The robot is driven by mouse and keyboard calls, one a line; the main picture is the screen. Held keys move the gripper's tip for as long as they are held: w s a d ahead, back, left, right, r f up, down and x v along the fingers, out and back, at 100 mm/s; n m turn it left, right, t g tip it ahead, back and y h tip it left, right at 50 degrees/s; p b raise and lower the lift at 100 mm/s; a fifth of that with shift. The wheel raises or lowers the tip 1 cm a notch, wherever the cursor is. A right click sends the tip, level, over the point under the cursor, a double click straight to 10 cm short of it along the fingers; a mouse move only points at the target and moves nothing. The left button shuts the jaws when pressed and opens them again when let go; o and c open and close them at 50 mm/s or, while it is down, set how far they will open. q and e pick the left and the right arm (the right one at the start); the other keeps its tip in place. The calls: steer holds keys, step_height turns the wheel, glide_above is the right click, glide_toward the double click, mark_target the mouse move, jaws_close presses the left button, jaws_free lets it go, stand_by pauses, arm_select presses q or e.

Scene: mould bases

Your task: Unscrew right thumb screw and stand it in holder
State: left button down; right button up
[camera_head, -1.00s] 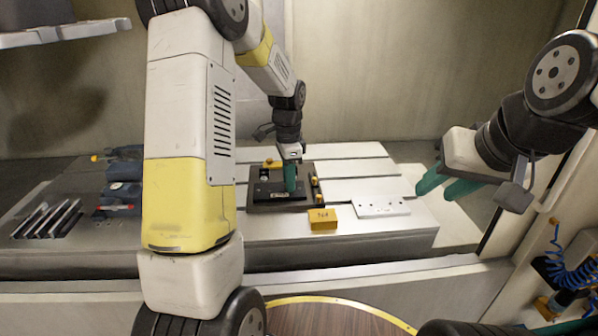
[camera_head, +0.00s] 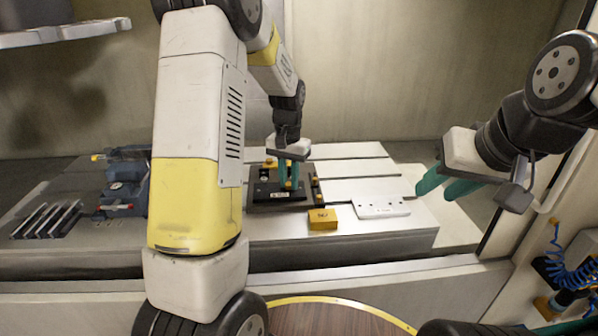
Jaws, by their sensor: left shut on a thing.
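My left gripper (camera_head: 289,184) points down over the dark mould base (camera_head: 262,204), near its right part. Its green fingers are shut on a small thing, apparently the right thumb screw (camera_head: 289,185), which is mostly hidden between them. I cannot tell whether the screw is still in its thread. A yellow block (camera_head: 323,219) with a dark marking stands in front of the base's right corner; I cannot make out whether it is the holder. My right gripper (camera_head: 443,186) hangs at the right, away from the base, its green fingers apart and empty.
A pale plate (camera_head: 382,211) with small holes lies right of the yellow block. Blue-grey vices (camera_head: 124,190) and several upright dark plates (camera_head: 47,220) stand at the left. My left arm hides part of the table.

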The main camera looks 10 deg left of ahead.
arm_select(q)
steer(key=shift+n, duration=0.4)
steer(key=n, duration=0.4)
steer(key=c, duration=1.2)
jaws_free()
steer(key=shift+r, duration=0.15)
